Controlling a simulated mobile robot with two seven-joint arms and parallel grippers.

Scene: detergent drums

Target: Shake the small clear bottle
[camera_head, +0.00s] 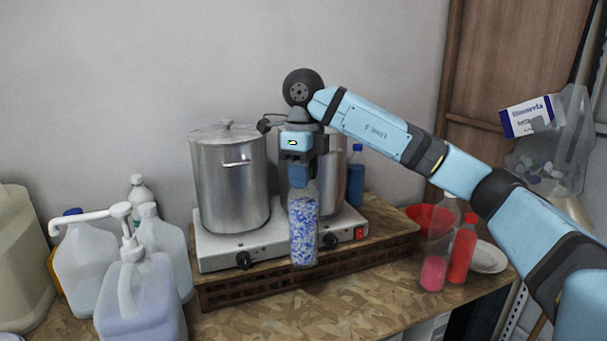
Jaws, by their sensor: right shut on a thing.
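The small clear bottle (303,230) is filled with blue and white bits. It hangs upright in front of the white hot plate. My right gripper (299,176) points down and is shut on the top of the bottle. The gripper covers the bottle's cap and neck. The bottle's base appears in front of the dark crate, and I cannot tell exactly how high it is above the counter. My left gripper is not in view.
Two steel pots, one at left (230,180), stand on the hot plate (217,252). Jugs and a pump bottle (142,295) crowd the left. The front counter is clear.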

